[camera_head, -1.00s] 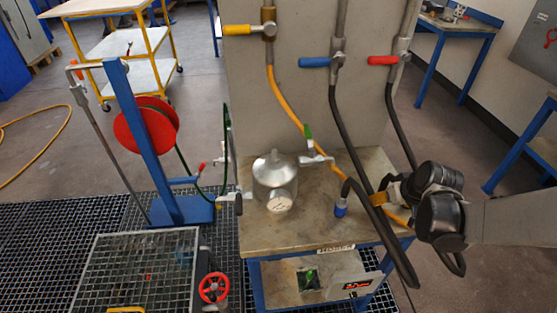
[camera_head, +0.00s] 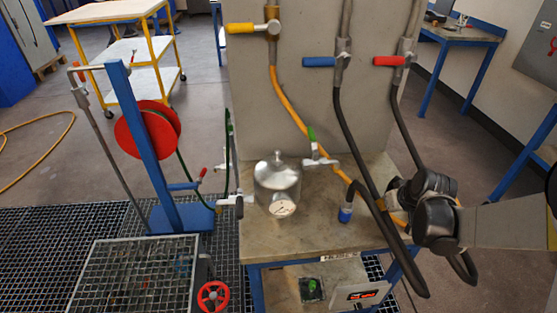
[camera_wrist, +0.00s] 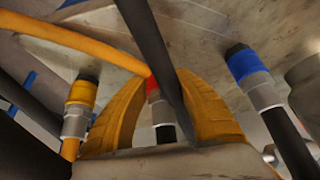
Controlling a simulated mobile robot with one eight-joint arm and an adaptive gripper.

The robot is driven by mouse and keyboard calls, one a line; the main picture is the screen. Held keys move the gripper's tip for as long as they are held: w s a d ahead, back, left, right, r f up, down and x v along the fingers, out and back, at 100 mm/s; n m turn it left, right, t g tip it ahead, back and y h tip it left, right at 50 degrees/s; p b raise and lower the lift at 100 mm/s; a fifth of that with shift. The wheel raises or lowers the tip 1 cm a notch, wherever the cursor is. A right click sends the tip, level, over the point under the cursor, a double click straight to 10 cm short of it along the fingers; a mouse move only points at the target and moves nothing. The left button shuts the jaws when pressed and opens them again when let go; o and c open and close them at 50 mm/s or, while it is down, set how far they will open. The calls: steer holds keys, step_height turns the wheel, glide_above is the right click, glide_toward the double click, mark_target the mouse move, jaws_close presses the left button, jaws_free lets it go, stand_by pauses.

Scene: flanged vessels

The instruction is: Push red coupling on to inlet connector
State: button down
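The red coupling (camera_wrist: 153,89) shows in the wrist view between the two yellow fingers of my gripper (camera_wrist: 168,80), partly hidden by a black hose. I cannot tell whether the fingers touch it. In the head view my gripper (camera_head: 396,194) is low at the right edge of the bench, among the hanging hoses; the red coupling cannot be made out there. The metal vessel (camera_head: 278,180) stands on the bench left of my gripper, with a gauge on its front. A side connector with a green handle (camera_head: 312,140) is at its right. I cannot tell which connector is the inlet.
A blue coupling (camera_head: 346,213) hangs left of my gripper and shows in the wrist view (camera_wrist: 247,65). A yellow coupling (camera_wrist: 80,96) is on the left there. Black hoses cross near my gripper. Red, blue and yellow valve handles (camera_head: 388,61) are on the panel above the bench (camera_head: 300,232).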

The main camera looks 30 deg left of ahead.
steer(key=shift+r, duration=0.25)
stand_by(0.4)
steer(key=shift+r+p, duration=1.75)
steer(key=shift+r, duration=0.65)
